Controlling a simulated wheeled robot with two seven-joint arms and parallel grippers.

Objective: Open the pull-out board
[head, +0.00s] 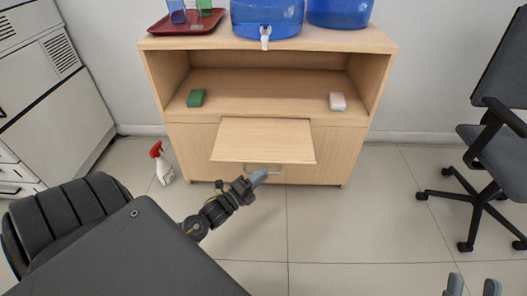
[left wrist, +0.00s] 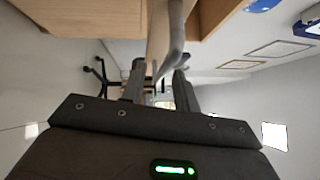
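The pull-out board (head: 263,140) is a light wooden slab jutting out from the cabinet front, so it stands partly out. A grey bar handle (head: 249,166) sits at its front edge. My left gripper (head: 260,177) is at the right part of this handle. In the left wrist view the handle (left wrist: 176,35) runs down toward the gap between the two fingers (left wrist: 159,88), which are apart, with room showing between them. Whether a finger touches the bar I cannot tell. My right gripper (head: 473,287) is open and empty at the bottom right, far from the board.
The wooden cabinet (head: 190,150) holds a green block (head: 196,98) and a pinkish-white block (head: 338,102) on its shelf. Blue containers (head: 267,14) and a red tray (head: 186,27) stand on top. A spray bottle (head: 162,165) stands on the floor; an office chair (head: 490,150) is at right.

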